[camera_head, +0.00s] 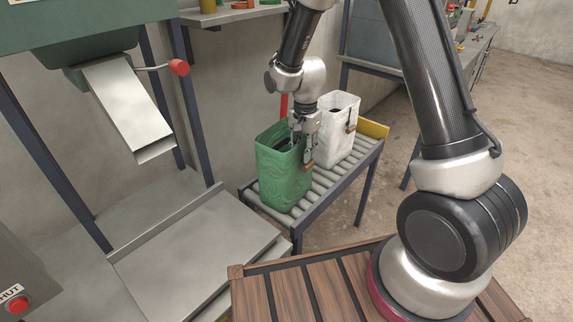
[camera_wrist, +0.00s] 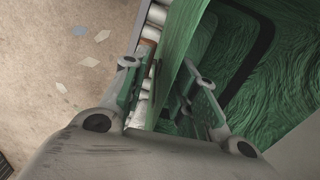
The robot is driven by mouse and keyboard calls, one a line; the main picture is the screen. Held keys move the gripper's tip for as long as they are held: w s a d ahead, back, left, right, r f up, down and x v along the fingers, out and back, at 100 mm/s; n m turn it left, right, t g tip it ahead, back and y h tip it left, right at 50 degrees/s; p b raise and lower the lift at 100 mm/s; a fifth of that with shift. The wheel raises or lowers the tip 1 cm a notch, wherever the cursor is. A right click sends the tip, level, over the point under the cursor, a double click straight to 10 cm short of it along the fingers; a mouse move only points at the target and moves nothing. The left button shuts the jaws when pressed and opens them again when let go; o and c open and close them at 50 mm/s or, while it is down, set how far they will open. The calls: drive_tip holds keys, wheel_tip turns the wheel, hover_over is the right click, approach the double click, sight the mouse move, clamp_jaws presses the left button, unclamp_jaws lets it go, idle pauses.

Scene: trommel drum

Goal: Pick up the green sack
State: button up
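The green sack (camera_head: 284,180) stands upright and open-topped on the roller conveyor (camera_head: 328,190). A brown tab (camera_head: 309,165) shows on its right side. My gripper (camera_head: 304,135) points down at the sack's right rim. In the wrist view, the fingers of my gripper (camera_wrist: 168,88) are spread, one outside the green sack's wall (camera_wrist: 181,48) and one inside its mouth. The wall runs between them, with space showing beside it. Contact with the wall is hard to tell, and the lower finger parts are partly hidden in the head view.
A white sack (camera_head: 339,128) stands close behind the green one on the conveyor. A yellow end stop (camera_head: 374,129) is at the conveyor's far end. A metal chute (camera_head: 130,108) and a grey metal table (camera_head: 195,252) are on the left. Open floor (camera_head: 345,225) lies right of the conveyor.

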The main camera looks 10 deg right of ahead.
clamp_jaws()
